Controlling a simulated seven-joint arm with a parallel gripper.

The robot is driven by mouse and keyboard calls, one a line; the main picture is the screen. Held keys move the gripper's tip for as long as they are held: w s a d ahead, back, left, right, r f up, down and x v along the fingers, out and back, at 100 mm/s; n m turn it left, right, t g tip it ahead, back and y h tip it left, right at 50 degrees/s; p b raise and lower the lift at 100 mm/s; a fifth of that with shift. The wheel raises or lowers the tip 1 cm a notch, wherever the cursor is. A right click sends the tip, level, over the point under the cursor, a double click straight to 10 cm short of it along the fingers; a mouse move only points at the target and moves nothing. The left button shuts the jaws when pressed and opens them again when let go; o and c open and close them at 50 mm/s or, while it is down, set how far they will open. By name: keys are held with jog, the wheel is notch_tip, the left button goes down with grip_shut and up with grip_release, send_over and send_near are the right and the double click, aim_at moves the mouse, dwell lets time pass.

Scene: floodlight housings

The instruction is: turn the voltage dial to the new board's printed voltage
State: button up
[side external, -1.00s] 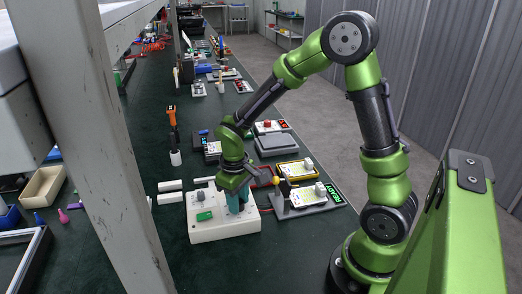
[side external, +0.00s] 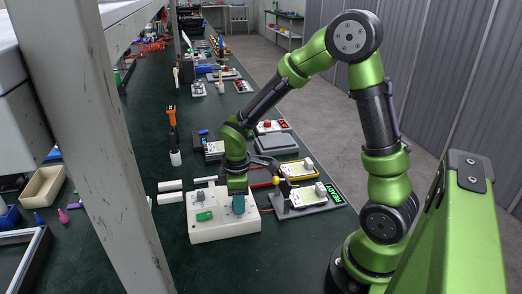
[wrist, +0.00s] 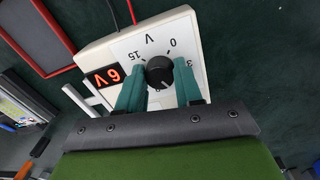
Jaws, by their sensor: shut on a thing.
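The voltage dial (wrist: 159,72) is a round black knob on a white plate marked V, with 0, 3 and 15 readable in the wrist view. My gripper (wrist: 160,78) has its teal fingers shut on the knob from both sides. The fingers and palm hide the near part of the scale. In the side view my gripper (side external: 238,205) points down over the right part of the white dial unit (side external: 222,232) and hides the dial. I cannot make out which board is new or any printed voltage.
Right of the unit, a white board (side external: 302,197) lies on a grey stand by a green READY sign (side external: 333,193). A yellow-edged board (side external: 298,169) lies behind it. White bars (side external: 170,186) lie left of the unit. The green bench in front is clear.

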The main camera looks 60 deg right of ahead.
jog(key=shift+r, duration=0.1)
dwell(0.3)
jog(key=o, duration=1)
jog(key=r, duration=1.6)
jog(key=shift+s+a+r, duration=0.3)
jog(key=shift+a+r, duration=0.05)
jog(key=shift+r, duration=0.05)
jog(key=s+a+m+t, duration=0.1)
jog(key=s+m+t, duration=0.1)
jog(key=s+m, duration=0.1)
jog(key=s+a+r+m+t+y, duration=0.1)
jog(key=s+m+t, duration=0.1)
jog(key=s+m, duration=0.2)
jog(key=s+a+r+m+t+y, duration=0.1)
jog(key=s+a+m+t, duration=0.1)
jog(key=s+m, duration=0.1)
jog(key=shift+s+a+m+t, duration=0.1)
jog(key=shift+s+m+t, duration=0.05)
jog(key=shift+m+t, duration=0.3)
